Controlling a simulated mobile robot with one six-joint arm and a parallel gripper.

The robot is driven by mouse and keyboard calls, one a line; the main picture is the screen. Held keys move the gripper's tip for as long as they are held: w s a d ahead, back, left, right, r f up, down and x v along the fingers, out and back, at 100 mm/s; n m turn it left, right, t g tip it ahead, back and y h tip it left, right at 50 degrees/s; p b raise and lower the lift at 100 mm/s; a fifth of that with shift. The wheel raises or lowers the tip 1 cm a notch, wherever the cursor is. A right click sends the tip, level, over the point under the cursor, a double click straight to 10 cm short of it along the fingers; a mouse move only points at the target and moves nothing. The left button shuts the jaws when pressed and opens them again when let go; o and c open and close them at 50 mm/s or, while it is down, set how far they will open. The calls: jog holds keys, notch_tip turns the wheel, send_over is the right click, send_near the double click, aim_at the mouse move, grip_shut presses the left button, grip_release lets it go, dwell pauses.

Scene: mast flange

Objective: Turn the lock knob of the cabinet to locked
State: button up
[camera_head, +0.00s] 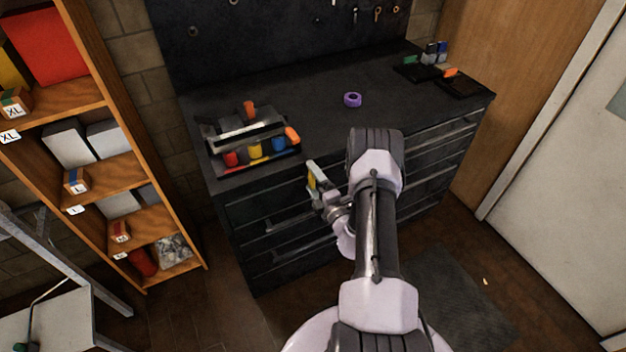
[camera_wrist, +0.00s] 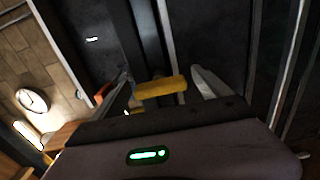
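The cabinet (camera_head: 290,245) is a dark workbench with drawers. My gripper (camera_head: 313,182) is at its front, below the worktop's front edge. A yellow bar-shaped piece, probably the lock knob (camera_wrist: 160,87), lies between my two fingers in the wrist view, with its long side running from one finger toward the other. A bit of yellow also shows at the gripper in the head view. My fingers (camera_wrist: 162,78) are spread wide, one at each end of the bar. I see no clear grip on it. The knob's base and any lock marks are hidden or too small to read.
On the worktop stand a tray (camera_head: 222,169) with coloured pots, a purple ring (camera_head: 352,100) and dark trays at the back right. A wooden shelf (camera_head: 112,150) is on the left, a white door (camera_head: 560,160) on the right. A mat (camera_head: 450,300) lies on the floor.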

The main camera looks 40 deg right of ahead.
jog(key=p+v, duration=0.3)
jog(key=v, duration=1.4)
jog(key=shift+s, duration=0.2)
jog(key=shift+a+r, duration=0.1)
